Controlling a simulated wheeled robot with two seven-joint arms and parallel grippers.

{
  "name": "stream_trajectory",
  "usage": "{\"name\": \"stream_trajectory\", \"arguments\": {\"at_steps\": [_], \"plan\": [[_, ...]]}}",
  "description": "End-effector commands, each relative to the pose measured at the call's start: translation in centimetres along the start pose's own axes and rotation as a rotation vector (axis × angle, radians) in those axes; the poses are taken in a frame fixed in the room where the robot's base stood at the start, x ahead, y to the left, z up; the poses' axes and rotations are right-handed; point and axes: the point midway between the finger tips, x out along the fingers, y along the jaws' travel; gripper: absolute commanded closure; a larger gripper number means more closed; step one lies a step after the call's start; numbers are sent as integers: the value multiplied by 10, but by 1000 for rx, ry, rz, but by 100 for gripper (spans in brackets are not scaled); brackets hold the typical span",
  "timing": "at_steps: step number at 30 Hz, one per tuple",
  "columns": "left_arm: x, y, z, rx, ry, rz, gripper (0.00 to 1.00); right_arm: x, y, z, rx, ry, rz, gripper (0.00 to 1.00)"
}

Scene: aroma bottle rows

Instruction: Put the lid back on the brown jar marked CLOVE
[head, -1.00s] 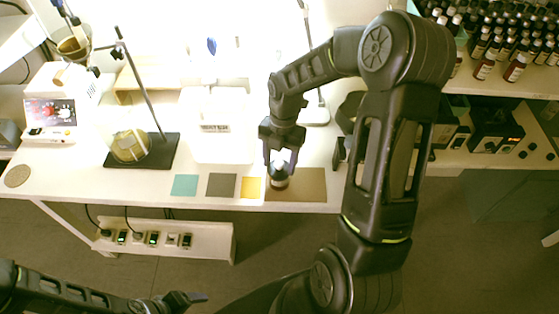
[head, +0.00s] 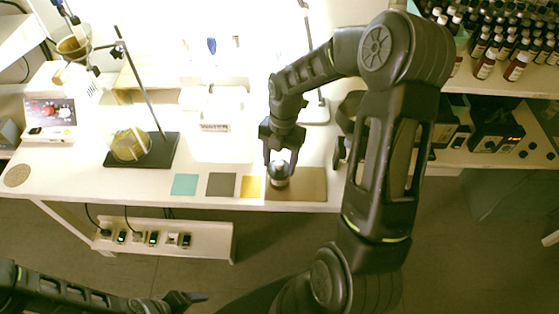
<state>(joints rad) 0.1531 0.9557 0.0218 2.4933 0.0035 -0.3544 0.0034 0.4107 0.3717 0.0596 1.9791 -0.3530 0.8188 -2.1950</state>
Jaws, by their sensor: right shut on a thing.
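A small dark jar (head: 278,182) stands upright at the left end of the brown mat (head: 312,184) near the table's front edge. Any marking on it is too small to read. My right gripper (head: 280,163) points down right over the jar, its fingers shut on a pale grey lid (head: 279,170). The lid is at the jar's mouth; I cannot tell whether it is fully seated. My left gripper (head: 188,298) is low in the picture, away from the table, and its jaw opening is unclear.
Teal (head: 185,184), grey (head: 221,184) and yellow (head: 251,187) squares lie left of the mat. A stand with a flask (head: 130,145) is farther left. Many brown bottles (head: 485,66) fill the upper right shelf. The mat's right part is clear.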

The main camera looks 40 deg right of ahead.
Motion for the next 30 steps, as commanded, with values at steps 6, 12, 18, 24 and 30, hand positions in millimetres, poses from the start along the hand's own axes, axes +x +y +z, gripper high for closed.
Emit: {"name": "stream_trajectory", "arguments": {"at_steps": [6, 12, 18, 24, 30], "plan": [[0, 0, 0, 0, 0, 0, 25, 0, 0, 0, 0, 0, 0, 82], [0, 0, 0, 0, 0, 0, 25, 0, 0, 0, 0, 0, 0, 31], [0, 0, 0, 0, 0, 0, 25, 0, 0, 0, 0, 0, 0, 18], [0, 0, 0, 0, 0, 0, 25, 0, 0, 0, 0, 0, 0, 13], [0, 0, 0, 0, 0, 0, 25, 0, 0, 0, 0, 0, 0, 0]]}}
